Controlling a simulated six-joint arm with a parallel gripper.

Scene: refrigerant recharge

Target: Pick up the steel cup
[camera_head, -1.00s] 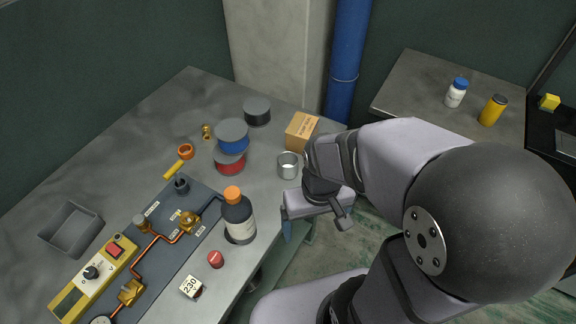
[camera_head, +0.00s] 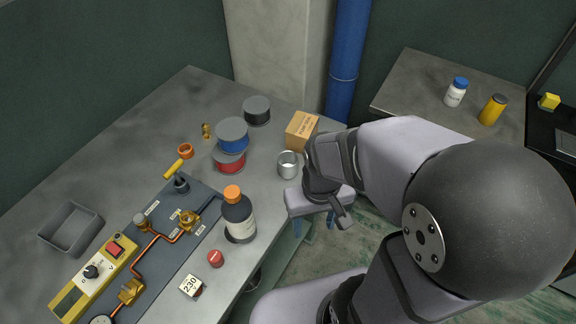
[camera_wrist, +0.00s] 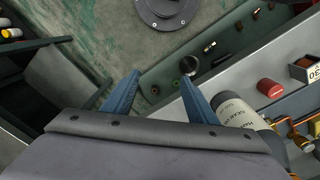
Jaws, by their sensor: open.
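The steel cup (camera_head: 288,165) stands upright near the right edge of the grey workbench (camera_head: 120,125), beside a cardboard box. It is a small, shiny, open cylinder. My gripper (camera_head: 318,222) is just right of and in front of the cup in the head view, beyond the bench edge, with its blue fingers pointing down. In the wrist view my gripper (camera_wrist: 165,85) shows two blue fingers spread apart with nothing between them, over the green floor. I do not see the cup in the wrist view.
The cardboard box (camera_head: 301,131), red and blue spools (camera_head: 231,140), black spool (camera_head: 256,110) and orange-capped bottle (camera_head: 238,215) stand near the cup. A dark panel (camera_head: 165,235) with copper pipes lies at left. A side table (camera_head: 415,85) holds a white bottle (camera_head: 455,92) and a yellow can (camera_head: 492,110).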

